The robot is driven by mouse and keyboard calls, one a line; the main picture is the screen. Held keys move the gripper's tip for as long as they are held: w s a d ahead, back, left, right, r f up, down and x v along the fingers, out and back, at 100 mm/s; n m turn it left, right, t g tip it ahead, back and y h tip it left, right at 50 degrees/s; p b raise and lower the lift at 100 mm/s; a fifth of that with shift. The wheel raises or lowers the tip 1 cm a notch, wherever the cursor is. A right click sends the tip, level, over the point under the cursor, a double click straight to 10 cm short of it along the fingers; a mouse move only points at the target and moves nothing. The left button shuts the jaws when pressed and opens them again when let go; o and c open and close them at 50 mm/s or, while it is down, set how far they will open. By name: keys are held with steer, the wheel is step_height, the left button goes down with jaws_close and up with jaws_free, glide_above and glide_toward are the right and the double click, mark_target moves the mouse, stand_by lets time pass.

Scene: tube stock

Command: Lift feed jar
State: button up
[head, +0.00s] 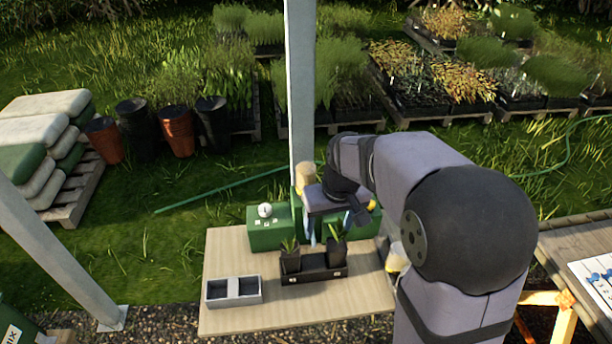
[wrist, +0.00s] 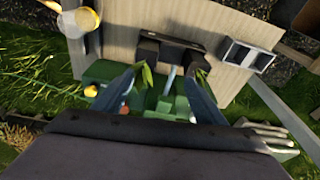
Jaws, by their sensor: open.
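A pale jar with a tan-yellow top, seemingly the feed jar, stands near the table's right edge in the head view (head: 393,257), partly hidden by my arm. My gripper (head: 321,238) is open and empty, pointing down over the back of the table behind the black planter. In the wrist view its two blue-grey fingers (wrist: 163,78) are spread apart, well away from the jar.
The wooden table (head: 235,312) bears a black planter (head: 313,270) with two potted plants just in front of my gripper. A grey two-compartment tray (head: 234,290) lies left. A green unit (head: 266,236) stands behind. A metal post (head: 300,80) rises at the back.

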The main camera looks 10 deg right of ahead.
mark_target(309, 168)
steer(key=w+a+r, duration=0.1)
steer(key=w+r, duration=0.1)
steer(key=w, duration=0.2)
steer(key=w+r+t, duration=0.1)
steer(key=w+r, duration=0.1)
steer(key=w, duration=0.3)
steer(key=w+a+r+n+t+p, duration=0.1)
steer(key=w+r, duration=0.1)
steer(key=w, duration=0.3)
steer(key=shift+a, duration=0.3)
steer(key=shift+p+x, duration=0.35)
steer(key=shift+x, duration=0.7)
steer(key=shift+w+a+f+y+p, duration=0.15)
steer(key=shift+w+f+p, duration=0.4)
steer(key=shift+f, duration=0.25)
steer(key=shift+w+a+f+y+p, duration=0.15)
steer(key=shift+w+f+p, duration=0.15)
steer(key=shift+f+p, duration=0.45)
steer(key=shift+x, duration=0.8)
steer(key=c, duration=1.2)
